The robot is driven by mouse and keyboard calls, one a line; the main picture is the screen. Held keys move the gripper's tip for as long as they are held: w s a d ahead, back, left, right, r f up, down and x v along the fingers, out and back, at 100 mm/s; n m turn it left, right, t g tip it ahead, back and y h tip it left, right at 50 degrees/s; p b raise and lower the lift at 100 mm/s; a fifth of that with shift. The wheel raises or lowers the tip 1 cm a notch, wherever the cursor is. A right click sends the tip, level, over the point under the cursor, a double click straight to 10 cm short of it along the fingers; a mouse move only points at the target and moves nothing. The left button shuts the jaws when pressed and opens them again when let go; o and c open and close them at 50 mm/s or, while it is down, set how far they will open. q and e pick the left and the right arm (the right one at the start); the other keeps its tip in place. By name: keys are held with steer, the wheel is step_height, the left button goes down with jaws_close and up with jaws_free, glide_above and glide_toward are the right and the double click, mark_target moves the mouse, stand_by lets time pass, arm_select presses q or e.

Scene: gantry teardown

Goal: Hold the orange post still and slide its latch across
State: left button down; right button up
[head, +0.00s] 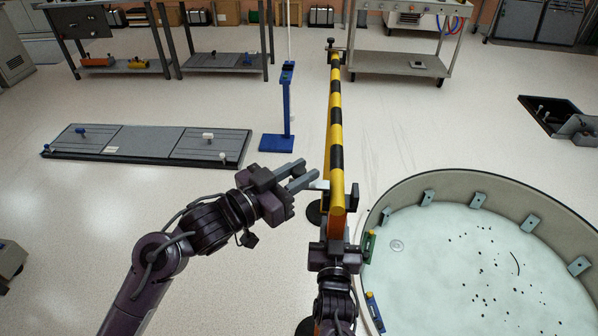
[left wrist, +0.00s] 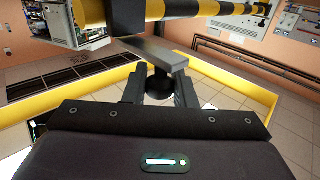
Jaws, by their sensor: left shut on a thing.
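The orange post (head: 337,229) stands under the near end of a yellow-and-black striped bar (head: 336,130). My left gripper (head: 311,181) is beside the post's top, on its left, and is shut on the latch, a pale metal tab (head: 319,185). In the left wrist view the grey latch plate (left wrist: 155,53) shows at the fingertips, below the striped bar. My right gripper (head: 335,246) is at the post, just below the bar's near end. It covers much of the post, and its grip is unclear.
A round, pale-floored tank (head: 470,178) stands close on the right. A blue stand (head: 286,105) and a low grey panel (head: 135,143) are to the left. Benches line the back. The floor between the panel and my left arm is clear.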

arm_select(q)
steer(key=d, duration=0.6)
arm_select(e)
steer(key=shift+a, duration=0.15)
arm_select(q)
steer(key=c, duration=1.2)
jaws_free()
steer(key=v, duration=1.2)
arm_select(e)
steer(key=o, duration=1.2)
